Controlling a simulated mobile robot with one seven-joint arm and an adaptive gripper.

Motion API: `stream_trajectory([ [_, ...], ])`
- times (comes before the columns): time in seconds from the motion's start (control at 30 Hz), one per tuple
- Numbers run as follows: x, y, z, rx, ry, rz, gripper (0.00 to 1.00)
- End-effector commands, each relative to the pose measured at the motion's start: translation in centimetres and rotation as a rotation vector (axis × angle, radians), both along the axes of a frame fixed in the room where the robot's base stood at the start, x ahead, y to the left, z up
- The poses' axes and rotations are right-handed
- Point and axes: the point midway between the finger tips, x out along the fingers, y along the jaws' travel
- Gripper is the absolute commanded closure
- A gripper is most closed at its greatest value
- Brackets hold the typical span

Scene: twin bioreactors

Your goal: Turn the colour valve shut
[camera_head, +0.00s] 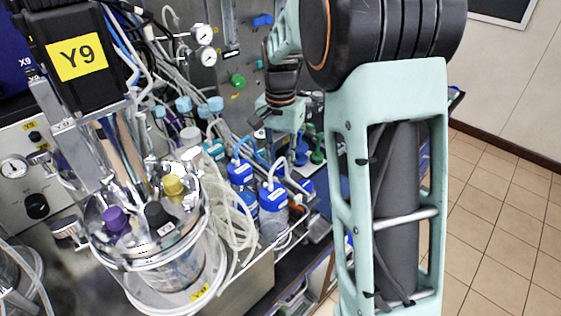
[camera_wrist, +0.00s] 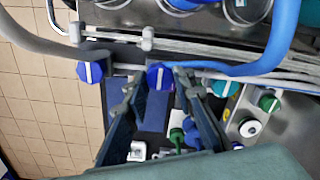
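My gripper (camera_wrist: 156,80) is open. Its fingertips lie on either side of the middle blue knob in the picture; I cannot tell whether they touch it. In the head view, my gripper (camera_head: 262,122) is small, in front of the panel, and the row of knobs is hard to make out.
Blue-capped bottles (camera_head: 273,195) stand in a tray below my gripper. A glass bioreactor (camera_head: 180,265) stands at left. Tubing (camera_wrist: 250,66) crosses close to the knobs. Small green and blue items (camera_head: 317,150) stand on the bench. The tiled floor (camera_head: 500,215) at right is clear.

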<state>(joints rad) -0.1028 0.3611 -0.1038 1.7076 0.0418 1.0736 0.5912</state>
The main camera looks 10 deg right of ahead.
Motion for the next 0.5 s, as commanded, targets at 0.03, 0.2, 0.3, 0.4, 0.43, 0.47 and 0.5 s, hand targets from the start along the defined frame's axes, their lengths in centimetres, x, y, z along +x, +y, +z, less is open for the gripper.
stream_trajectory([
  [0.03,0.08,0.01,0.10,0.001,-0.003,0.000,0.70],
  [0.2,0.02,0.00,0.04,0.001,-0.001,0.001,0.60],
  [0.3,-0.01,-0.01,0.01,0.000,0.000,0.001,0.60],
  [0.4,-0.01,0.00,0.08,0.000,0.000,0.001,0.60],
  [0.43,0.00,0.00,0.19,0.000,0.000,0.001,0.60],
  [0.47,0.01,0.00,0.37,0.000,0.000,0.001,0.60],
  [0.5,0.05,0.00,0.72,0.000,-0.001,0.001,0.60],
])
